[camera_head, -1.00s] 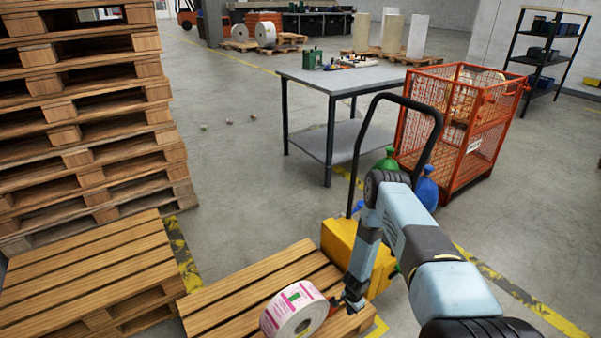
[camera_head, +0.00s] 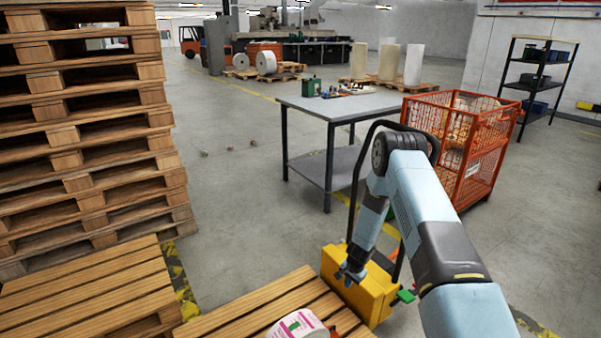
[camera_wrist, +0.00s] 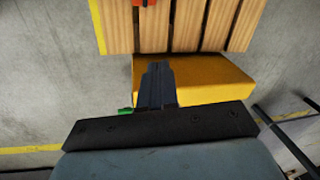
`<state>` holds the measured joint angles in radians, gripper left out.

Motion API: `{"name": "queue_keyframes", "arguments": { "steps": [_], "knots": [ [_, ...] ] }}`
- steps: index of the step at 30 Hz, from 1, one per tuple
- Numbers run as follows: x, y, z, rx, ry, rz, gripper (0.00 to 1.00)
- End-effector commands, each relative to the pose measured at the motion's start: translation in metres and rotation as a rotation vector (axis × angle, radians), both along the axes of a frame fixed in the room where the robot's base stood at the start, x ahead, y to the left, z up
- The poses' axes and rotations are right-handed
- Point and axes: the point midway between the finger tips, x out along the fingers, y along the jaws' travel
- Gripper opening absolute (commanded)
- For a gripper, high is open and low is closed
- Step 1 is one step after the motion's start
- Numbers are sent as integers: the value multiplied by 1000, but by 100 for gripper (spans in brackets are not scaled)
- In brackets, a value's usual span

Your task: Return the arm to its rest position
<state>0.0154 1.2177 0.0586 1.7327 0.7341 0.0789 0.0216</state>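My arm reaches in from the lower right in the head view, its elbow raised and its forearm hanging down. My gripper (camera_head: 350,276) hangs in front of the yellow body (camera_head: 372,290) of a pallet truck, beyond the far edge of the front pallet (camera_head: 250,312). In the wrist view my gripper (camera_wrist: 158,68) shows as a dark block over the yellow body (camera_wrist: 205,75), with nothing seen in it. Whether its fingers are parted is unclear. A white label roll with pink and green print (camera_head: 298,325) lies on the pallet, apart from my gripper and cut by the frame's bottom edge.
A tall pallet stack (camera_head: 90,130) stands at left, a lower stack (camera_head: 85,290) before it. The pallet truck's black handle (camera_head: 356,185) rises beside my forearm. A grey table (camera_head: 335,107) and an orange mesh cage (camera_head: 465,140) stand behind. Floor between stack and table is mostly open.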

Motion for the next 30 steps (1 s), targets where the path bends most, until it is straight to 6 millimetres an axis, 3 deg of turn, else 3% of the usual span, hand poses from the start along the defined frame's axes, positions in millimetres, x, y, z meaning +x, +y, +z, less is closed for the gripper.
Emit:
{"name": "queue_keyframes", "arguments": {
  "steps": [1,3,14,23,30],
  "knots": [
    [8,1,24,4,-17,16,0],
    [16,2,53,11,-33,38,0],
    [31,6,199,29,-111,159,0],
    [17,8,314,25,-167,258,0],
    [-10,8,398,11,-208,334,0]
  ]
}}
